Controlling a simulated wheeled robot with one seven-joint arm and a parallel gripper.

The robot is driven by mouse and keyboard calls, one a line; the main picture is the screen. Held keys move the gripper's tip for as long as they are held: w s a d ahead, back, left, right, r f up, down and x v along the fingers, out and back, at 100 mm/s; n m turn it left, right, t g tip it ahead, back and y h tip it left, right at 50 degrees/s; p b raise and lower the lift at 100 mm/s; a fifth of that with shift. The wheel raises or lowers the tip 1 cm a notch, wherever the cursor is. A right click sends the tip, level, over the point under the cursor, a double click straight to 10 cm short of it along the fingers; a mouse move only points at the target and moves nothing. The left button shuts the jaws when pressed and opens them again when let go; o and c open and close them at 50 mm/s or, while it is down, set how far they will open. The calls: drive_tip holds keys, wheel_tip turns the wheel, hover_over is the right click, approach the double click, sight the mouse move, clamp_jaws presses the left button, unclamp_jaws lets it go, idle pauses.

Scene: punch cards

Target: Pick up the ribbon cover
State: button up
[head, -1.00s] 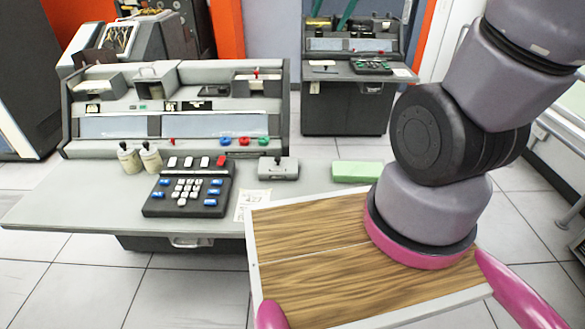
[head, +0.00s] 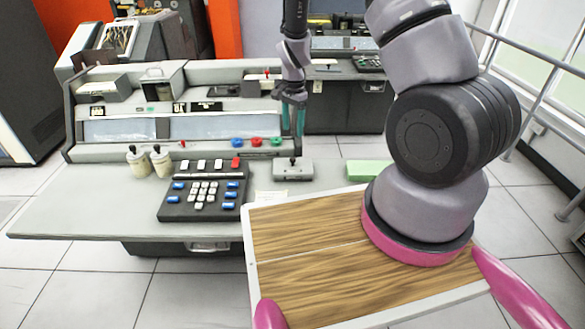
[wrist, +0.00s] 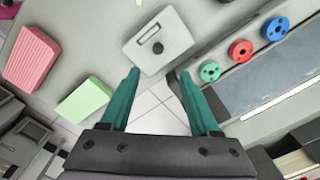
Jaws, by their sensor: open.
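The ribbon cover appears to be the light grey block (head: 293,170) with a black knob on top, lying on the desk right of the keypad. In the wrist view the grey cover (wrist: 150,32) shows its slot and round knob just beyond my fingertips. My gripper (head: 293,133) points down above the cover, apart from it by a small gap. Its two teal fingers also show in the wrist view (wrist: 156,73), spread wide with nothing between them.
A green block (head: 367,170) lies right of the cover; a pink block (wrist: 32,56) shows only in the wrist view. The black keypad (head: 203,190) is to the left. The console (head: 170,108) with coloured knobs rises behind. My wood-topped base is in front.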

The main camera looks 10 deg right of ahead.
hover_over(293, 159)
wheel_tip(293, 159, down, 6)
drive_tip(key=shift+w+d+f, duration=0.1)
drive_tip(key=shift+w+f, duration=0.05)
drive_tip(key=shift+f, duration=3.05)
clamp_jaws()
